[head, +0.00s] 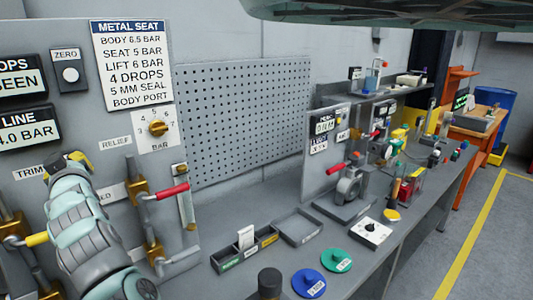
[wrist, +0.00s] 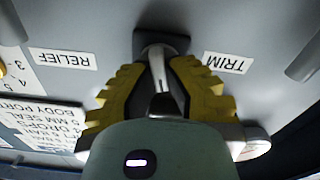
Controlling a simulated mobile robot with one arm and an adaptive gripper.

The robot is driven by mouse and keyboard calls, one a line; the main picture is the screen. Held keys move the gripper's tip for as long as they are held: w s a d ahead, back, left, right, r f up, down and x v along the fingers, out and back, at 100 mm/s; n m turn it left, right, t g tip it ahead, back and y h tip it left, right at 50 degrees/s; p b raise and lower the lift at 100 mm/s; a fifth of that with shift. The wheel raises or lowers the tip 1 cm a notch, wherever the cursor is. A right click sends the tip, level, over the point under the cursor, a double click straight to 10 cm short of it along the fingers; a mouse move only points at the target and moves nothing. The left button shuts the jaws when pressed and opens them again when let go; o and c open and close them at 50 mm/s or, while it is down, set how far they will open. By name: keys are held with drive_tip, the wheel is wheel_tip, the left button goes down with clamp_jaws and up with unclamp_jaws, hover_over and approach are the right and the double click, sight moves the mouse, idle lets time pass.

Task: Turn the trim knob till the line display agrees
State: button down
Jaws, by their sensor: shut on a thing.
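In the head view my gripper (head: 68,162) is against the panel beside the TRIM label (head: 29,173), and my arm hides the knob. The line display (head: 28,130) is cut off by the left edge; its visible part reads 4.0 BAR. The METAL SEAT card (head: 131,65) lists body 6.5 bar, seat 5 bar and lift 6 bar.
A yellow relief knob (head: 157,128) on a bar scale sits to the right. Below it are a red-handled lever (head: 172,191) and brass fittings. A partly cut-off drops display (head: 17,76) is above the line display. Bench trays (head: 298,227) and coloured discs (head: 337,259) lie further right.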

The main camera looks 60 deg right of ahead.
drive_tip(key=shift+f+n+b, duration=0.15)
drive_tip(key=shift+n+b, duration=0.75)
drive_tip(key=shift+n, duration=0.2)
drive_tip(key=c, duration=1)
unclamp_jaws()
drive_tip(key=v, duration=0.7)
drive_tip(key=shift+s, duration=0.25)
drive_tip(key=shift+a, duration=0.1)
